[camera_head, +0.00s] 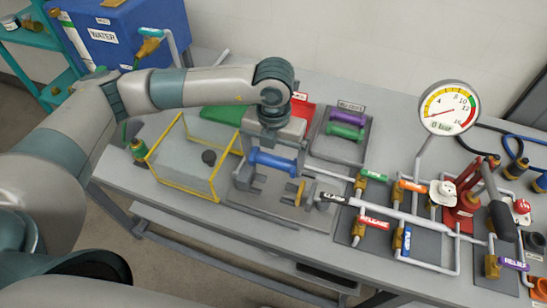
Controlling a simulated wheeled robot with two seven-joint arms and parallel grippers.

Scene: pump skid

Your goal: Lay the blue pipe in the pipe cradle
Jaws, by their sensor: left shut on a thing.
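The blue pipe (273,163) is a short bar with wider ends. My left gripper (272,149) points down from above and is shut on the middle of it. The pipe lies roughly level, running left to right. The grey pipe cradle (270,203), a plate with upright supports and a yellow part at its right, is below and in front of the pipe in the picture. I cannot tell exactly how high the pipe is above it. My right gripper is not in view.
A yellow-edged clear guard box (184,160) with a dark knob stands just left. Behind right is a grey tray (343,147) with purple and green pipes. White piping with coloured valve handles and a pressure gauge (449,107) fills the right side.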

